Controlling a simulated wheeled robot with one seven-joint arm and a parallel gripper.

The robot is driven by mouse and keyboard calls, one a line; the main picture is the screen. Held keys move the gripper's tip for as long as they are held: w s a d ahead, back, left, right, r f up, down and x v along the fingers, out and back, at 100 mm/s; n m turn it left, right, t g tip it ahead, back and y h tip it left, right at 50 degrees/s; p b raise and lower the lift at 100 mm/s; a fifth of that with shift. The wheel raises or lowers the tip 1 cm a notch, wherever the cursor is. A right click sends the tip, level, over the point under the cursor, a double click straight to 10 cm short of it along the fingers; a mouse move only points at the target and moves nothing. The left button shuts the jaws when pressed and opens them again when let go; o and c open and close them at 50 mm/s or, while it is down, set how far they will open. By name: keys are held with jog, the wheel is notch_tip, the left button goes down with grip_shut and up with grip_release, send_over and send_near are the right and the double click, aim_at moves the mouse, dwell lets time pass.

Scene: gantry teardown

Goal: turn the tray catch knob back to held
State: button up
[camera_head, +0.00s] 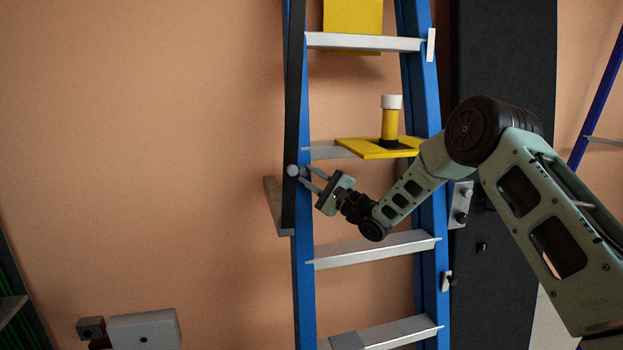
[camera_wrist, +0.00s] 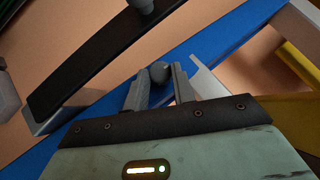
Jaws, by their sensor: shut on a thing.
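My gripper (camera_head: 303,176) is at the ladder's left blue rail, and it also shows in the wrist view (camera_wrist: 159,88). Its two grey fingers are closed on a small round grey knob (camera_wrist: 159,71) in front of the blue rail. I take this for the tray catch knob; its turn angle cannot be told. In the head view a pale round knob (camera_head: 292,170) shows just past the fingertips; I cannot tell whether it is the same one. The yellow tray (camera_head: 357,149) sits between the rails, right of my gripper, bearing a yellow cylinder (camera_head: 390,125) with a white cap.
A dark bar (camera_wrist: 85,70) with another grey knob (camera_wrist: 143,5) runs beside the blue rail (camera_head: 303,260). Metal steps (camera_head: 375,250) cross the ladder below my gripper. A dark column (camera_head: 505,70) stands behind at the right. The wall area left of the ladder is mostly clear.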

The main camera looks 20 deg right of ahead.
jog(key=shift+r+n+g, duration=0.15)
jog(key=shift+n+g, duration=0.25)
jog(key=shift+n, duration=0.1)
jog(key=o, duration=1)
jog(key=b+v, duration=0.4)
jog(key=v, duration=1.3)
jog(key=shift+s+d, duration=0.25)
